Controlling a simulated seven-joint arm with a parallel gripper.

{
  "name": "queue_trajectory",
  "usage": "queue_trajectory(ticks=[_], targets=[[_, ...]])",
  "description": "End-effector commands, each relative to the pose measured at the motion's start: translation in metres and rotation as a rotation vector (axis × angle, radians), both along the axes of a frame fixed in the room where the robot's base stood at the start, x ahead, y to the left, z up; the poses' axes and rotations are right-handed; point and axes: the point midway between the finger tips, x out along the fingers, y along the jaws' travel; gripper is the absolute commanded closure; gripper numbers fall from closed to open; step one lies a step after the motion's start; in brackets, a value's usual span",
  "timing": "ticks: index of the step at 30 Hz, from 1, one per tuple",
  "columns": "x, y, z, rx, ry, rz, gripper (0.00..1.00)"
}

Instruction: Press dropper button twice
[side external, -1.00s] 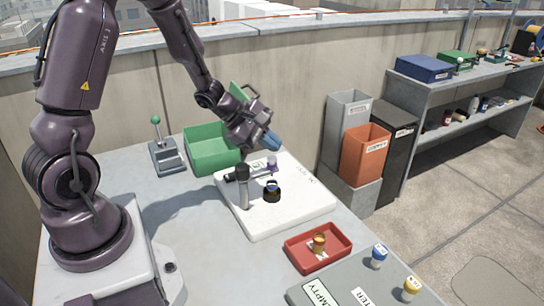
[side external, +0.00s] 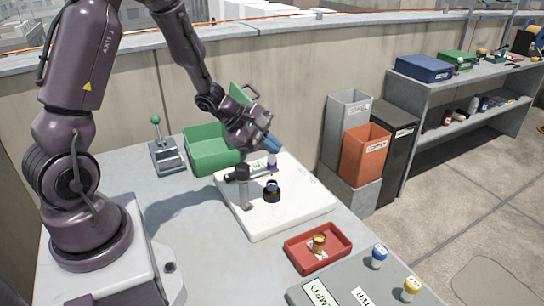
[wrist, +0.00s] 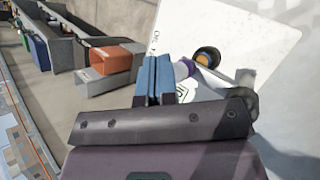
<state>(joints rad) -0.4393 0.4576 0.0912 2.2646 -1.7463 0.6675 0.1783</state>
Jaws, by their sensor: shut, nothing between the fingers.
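The dropper stand (side external: 244,188) stands on a white board (side external: 301,209), with a horizontal arm reaching right. A purple button part (side external: 271,162) sits at the arm's end; it also shows in the wrist view (wrist: 184,69) just right of my fingertips. A dark bottle (side external: 272,192) with a round open-looking top stands on the board below the arm's end. My gripper (side external: 272,144) is shut and empty, its blue fingers angled down just above the purple part. I cannot tell whether they touch it. In the wrist view the blue fingers (wrist: 153,78) are pressed together.
A green bin (side external: 211,151) and a lever box (side external: 165,156) stand behind left. A red tray (side external: 291,260) holds a small amber jar (side external: 319,242). Bins and shelves stand beyond the table.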

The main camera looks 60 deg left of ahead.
Motion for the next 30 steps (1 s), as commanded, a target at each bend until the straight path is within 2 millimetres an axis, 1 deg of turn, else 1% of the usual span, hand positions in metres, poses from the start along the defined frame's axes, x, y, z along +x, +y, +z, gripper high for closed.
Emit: queue_trajectory(ticks=[30], targets=[[0.0001, 0.0, -0.0087, 0.0, 0.0, 0.0, 1.0]])
